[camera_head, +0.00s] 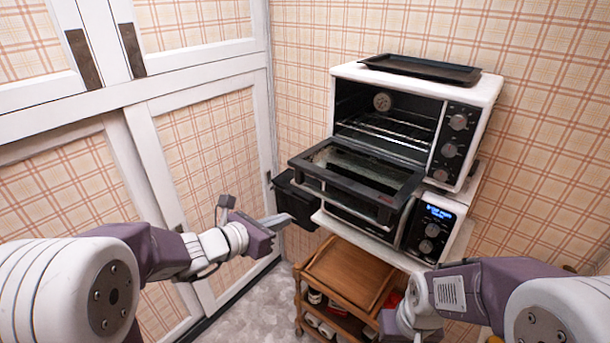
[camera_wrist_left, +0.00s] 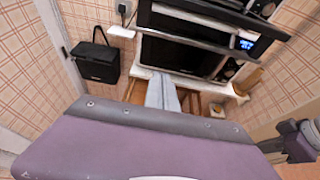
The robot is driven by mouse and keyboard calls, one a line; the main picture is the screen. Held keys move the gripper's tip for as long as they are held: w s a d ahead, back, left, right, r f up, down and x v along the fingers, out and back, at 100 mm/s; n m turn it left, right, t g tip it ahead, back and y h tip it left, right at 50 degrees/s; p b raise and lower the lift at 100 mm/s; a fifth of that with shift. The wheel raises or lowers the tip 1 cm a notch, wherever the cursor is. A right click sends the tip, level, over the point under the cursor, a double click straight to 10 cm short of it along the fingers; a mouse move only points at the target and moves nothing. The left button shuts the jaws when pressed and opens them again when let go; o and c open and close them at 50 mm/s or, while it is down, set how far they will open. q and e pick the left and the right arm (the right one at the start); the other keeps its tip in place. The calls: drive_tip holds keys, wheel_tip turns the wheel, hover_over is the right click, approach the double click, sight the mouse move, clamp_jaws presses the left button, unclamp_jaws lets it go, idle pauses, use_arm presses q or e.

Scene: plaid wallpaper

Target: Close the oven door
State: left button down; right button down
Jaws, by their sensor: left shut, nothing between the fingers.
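The upper white oven (camera_head: 345,72) stands with its dark cavity and wire rack showing. Its black-framed glass oven door (camera_head: 400,194) is open, folded down and sticking out toward me. My left gripper (camera_head: 280,220) is shut and empty, to the left of the door and lower in the picture, apart from it as far as I can tell. Its closed fingers (camera_wrist_left: 163,95) also show in the left wrist view, below the ovens in that picture. My right arm comes in at the lower right, but its fingers are not visible.
A second oven with a lit display (camera_head: 439,213) sits beneath the first. A black tray (camera_head: 420,69) lies on top. A black box (camera_wrist_left: 95,62) is left of the ovens. A wooden cart (camera_head: 345,272) stands below. White panelled cabinet doors (camera_head: 205,60) line the left.

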use_arm(q)
drive_tip(key=p+x, duration=0.2)
drive_tip(key=x, duration=0.9)
drive_tip(key=r, duration=0.1)
drive_tip(key=r+p, duration=0.2)
drive_tip(key=r, duration=0.1)
drive_tip(key=shift+s+a, duration=0.3)
drive_tip(key=shift+s, duration=0.05)
drive_tip(key=shift+w+p, duration=0.15)
drive_tip(key=shift+p, duration=0.15)
